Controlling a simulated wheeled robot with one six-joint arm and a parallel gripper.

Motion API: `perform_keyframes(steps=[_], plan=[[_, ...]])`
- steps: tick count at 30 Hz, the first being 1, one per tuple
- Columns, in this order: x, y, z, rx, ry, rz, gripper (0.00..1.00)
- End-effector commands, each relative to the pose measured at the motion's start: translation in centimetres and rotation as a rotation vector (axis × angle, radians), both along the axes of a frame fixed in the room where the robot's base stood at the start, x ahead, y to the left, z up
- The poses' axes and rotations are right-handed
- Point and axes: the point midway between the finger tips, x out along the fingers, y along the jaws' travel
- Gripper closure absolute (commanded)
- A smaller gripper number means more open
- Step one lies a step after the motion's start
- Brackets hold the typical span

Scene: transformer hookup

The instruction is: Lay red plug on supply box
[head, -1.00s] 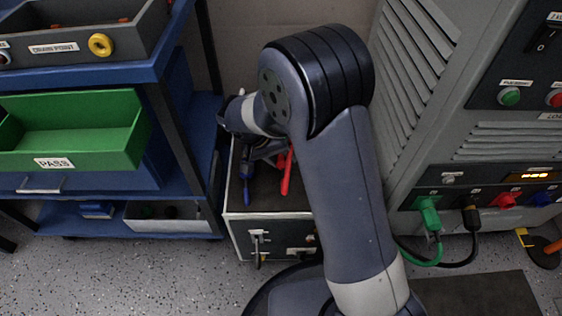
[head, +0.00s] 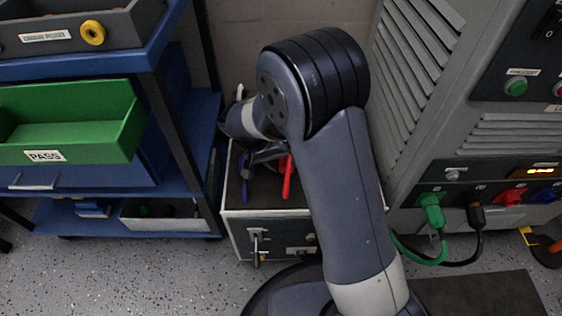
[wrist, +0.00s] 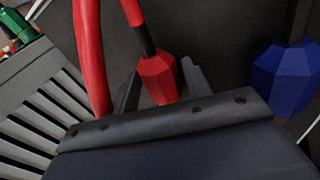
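The red plug (wrist: 158,78) is between my gripper's two fingers in the wrist view, with its cable running up and looping to the left. Slim gaps show between the plug and the fingers, so my gripper (wrist: 161,80) looks open around it. In the head view a red length (head: 288,177) shows over the dark top of the supply box (head: 265,190), beside my arm. My wrist and arm hide much of the box top. I cannot tell whether the plug touches the box.
A blue plug (wrist: 286,76) is right of my gripper in the wrist view, and left of the red one in the head view (head: 245,188). Blue shelving with a green PASS bin (head: 70,125) stands left. A grey cabinet (head: 440,110) with green and black plugged cables stands right.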

Motion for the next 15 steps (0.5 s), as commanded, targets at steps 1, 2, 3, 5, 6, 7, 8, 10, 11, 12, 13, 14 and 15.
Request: perform_keyframes(steps=[1,2,3,5,6,7,8,10,11,12,13,14,15], plan=[[-0.01,0.31,-0.23,0.009,-0.001,0.002,0.38],[-0.01,0.33,-0.25,0.010,-0.001,0.003,0.37],[-0.02,0.37,-0.27,0.011,-0.001,0.003,0.37],[-0.01,0.41,-0.30,0.012,-0.002,0.003,0.37],[-0.01,0.44,-0.33,0.013,-0.002,0.003,0.37],[-0.02,0.46,-0.34,0.013,-0.002,0.003,0.37],[-0.03,0.47,-0.35,0.013,-0.002,0.003,0.37],[-0.03,0.50,-0.37,0.014,-0.001,0.003,0.37],[-0.06,0.50,-0.41,0.014,-0.001,0.003,0.37],[-0.06,0.53,-0.35,0.014,-0.001,0.003,0.37],[-0.07,0.59,-0.25,0.014,0.000,0.004,0.37],[-0.08,0.67,-0.06,0.014,0.000,0.004,0.37],[-0.11,0.82,0.29,0.014,-0.001,0.004,0.37]])
